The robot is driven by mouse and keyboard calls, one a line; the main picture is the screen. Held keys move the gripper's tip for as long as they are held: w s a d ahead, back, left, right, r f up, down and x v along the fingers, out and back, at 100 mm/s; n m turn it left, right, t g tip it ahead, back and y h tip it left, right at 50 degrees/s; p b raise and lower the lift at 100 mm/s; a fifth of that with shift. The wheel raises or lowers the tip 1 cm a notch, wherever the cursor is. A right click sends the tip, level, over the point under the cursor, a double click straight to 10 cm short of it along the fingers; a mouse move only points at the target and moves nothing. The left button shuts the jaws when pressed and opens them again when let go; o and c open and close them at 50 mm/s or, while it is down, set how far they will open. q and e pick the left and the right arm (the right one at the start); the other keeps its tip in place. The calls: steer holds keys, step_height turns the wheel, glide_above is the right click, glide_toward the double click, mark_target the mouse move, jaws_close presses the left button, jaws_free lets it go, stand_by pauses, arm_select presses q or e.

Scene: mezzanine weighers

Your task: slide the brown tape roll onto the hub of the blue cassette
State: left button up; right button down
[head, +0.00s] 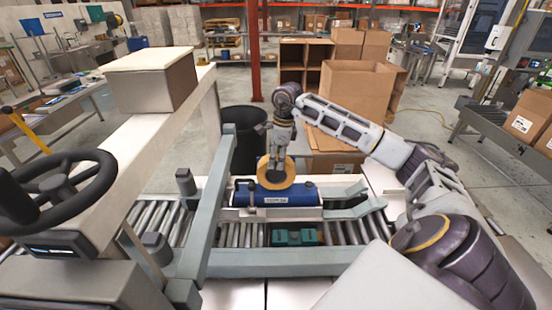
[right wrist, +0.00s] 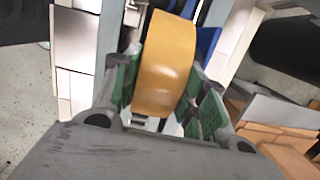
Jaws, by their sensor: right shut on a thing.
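The brown tape roll (head: 264,172) stands on edge in my right gripper (head: 277,158), just above or at the back of the blue cassette (head: 306,195). In the right wrist view the roll (right wrist: 165,65) sits between the green finger pads of the right gripper (right wrist: 164,90), which is shut on it. The cassette lies on the roller conveyor with a white label on its front. Its hub cannot be made out, and I cannot tell whether the roll touches it. My left gripper is out of view.
A grey upright frame (head: 207,190) stands left of the cassette across the roller conveyor (head: 160,218). A green block (head: 296,237) lies in front of the cassette. A black bin (head: 244,125) and cardboard boxes (head: 355,90) stand behind. A black handwheel (head: 68,186) is at far left.

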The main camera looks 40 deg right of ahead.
steer(key=shift+f, duration=0.1)
stand_by(0.6)
steer(key=c, duration=0.7)
jaws_free()
steer(key=shift+s+d+r, duration=0.15)
steer(key=shift+r, duration=1.15)
steer(key=shift+s+d+r, duration=0.1)
steer(key=shift+s+r, duration=0.05)
steer(key=shift+r, duration=1.2)
steer(key=shift+s+d+r, duration=0.15)
steer(key=shift+r, duration=1.15)
